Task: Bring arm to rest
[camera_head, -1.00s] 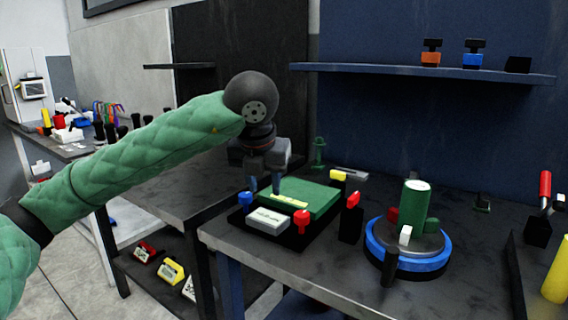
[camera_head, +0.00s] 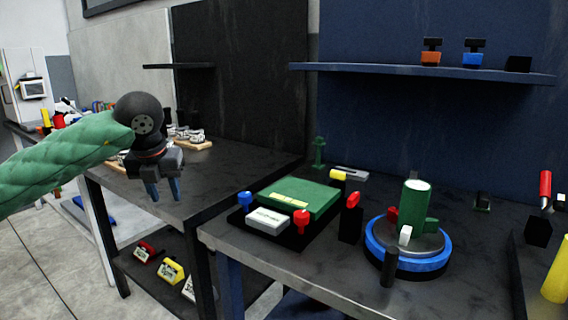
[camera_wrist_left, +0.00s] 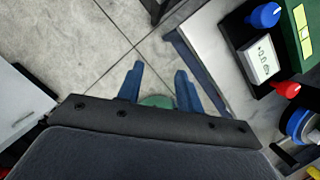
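My left gripper (camera_head: 166,190) hangs in front of the black side table in the head view, fingers pointing down. Its two blue fingers stand apart with nothing between them. In the wrist view the fingers (camera_wrist_left: 158,70) are spread over the tiled floor. The green-topped positioner (camera_head: 298,193), with a grey display box (camera_head: 268,219), a blue knob (camera_head: 245,199) and red knobs (camera_head: 301,217), sits on the workbench right of the gripper, clear of it. The display box also shows in the wrist view (camera_wrist_left: 259,60). My right gripper is in neither view.
The workbench (camera_head: 300,270) also carries a blue-ringed turntable (camera_head: 420,262) with a green cylinder (camera_head: 414,204). A blue wall shelf (camera_head: 400,72) hangs behind. The side table (camera_head: 225,175) has several small items at its back. Tiled floor (camera_head: 65,270) is open at lower left.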

